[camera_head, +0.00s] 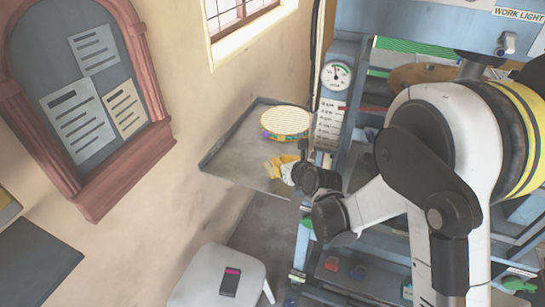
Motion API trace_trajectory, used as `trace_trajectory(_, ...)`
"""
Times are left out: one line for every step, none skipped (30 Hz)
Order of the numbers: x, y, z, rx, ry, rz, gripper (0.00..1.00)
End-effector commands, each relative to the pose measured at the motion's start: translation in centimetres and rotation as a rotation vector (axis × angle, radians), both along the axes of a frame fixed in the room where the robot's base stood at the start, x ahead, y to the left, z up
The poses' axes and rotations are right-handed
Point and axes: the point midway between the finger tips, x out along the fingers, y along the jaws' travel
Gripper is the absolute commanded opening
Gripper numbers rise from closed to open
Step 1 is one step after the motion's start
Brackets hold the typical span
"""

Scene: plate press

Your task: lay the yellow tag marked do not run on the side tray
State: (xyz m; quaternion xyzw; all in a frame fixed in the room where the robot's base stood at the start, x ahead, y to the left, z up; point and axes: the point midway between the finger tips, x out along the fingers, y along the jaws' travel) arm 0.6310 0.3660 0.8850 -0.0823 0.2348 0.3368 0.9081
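The side tray (222,157) is a flat grey tray with a raised rim against the wall, in the middle of the head view. A yellow and white item (281,166) lies at its right part; it is too small to tell whether it is the tag, and no writing on it can be read. My gripper (303,160) is at the tray's right edge, just right of that item in the picture. Its fingers are small, dark and partly hidden by my wrist, so I cannot tell whether they are open or hold anything.
A round, pale-topped thing (286,122) stands on the tray's back right. The press with its gauge (337,75) and a printed list (329,123) rises at the right. A white stool (204,271) with a dark, pink-striped object (230,282) stands in front. The tray's left part is clear.

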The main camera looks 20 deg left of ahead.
Motion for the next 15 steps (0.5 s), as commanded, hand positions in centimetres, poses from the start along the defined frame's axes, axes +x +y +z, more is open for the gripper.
trace_trajectory(1.0, 0.9, -0.4, -0.001, -0.001, 0.003, 0.00)
trace_trajectory(1.5, 1.4, -0.4, 0.000, 0.000, 0.002, 0.00)
trace_trajectory(2.1, 1.9, -0.4, 0.001, 0.001, 0.002, 0.00)
trace_trajectory(2.5, 2.3, -0.3, 0.000, 0.000, 0.001, 0.00)
trace_trajectory(2.9, 2.5, -0.3, 0.000, 0.000, 0.001, 0.00)
trace_trajectory(3.2, 2.8, -0.3, -0.001, -0.001, 0.000, 0.00)
trace_trajectory(3.5, 3.0, -0.2, -0.001, -0.001, 0.000, 0.00)
trace_trajectory(3.6, 3.1, -0.2, -0.001, -0.001, 0.000, 0.00)
trace_trajectory(3.8, 3.2, -0.1, -0.001, -0.001, 0.000, 0.00)
trace_trajectory(3.9, 3.3, -0.1, -0.001, -0.001, 0.000, 0.00)
trace_trajectory(4.1, 3.5, -0.1, -0.001, -0.001, 0.000, 0.00)
trace_trajectory(4.3, 3.8, -0.1, 0.000, 0.000, 0.000, 0.00)
trace_trajectory(4.5, 3.9, -0.3, 0.000, 0.000, 0.000, 0.00)
trace_trajectory(4.4, 3.8, -1.0, 0.000, 0.000, 0.000, 0.00)
trace_trajectory(4.4, 3.8, -1.8, 0.000, 0.000, 0.000, 0.00)
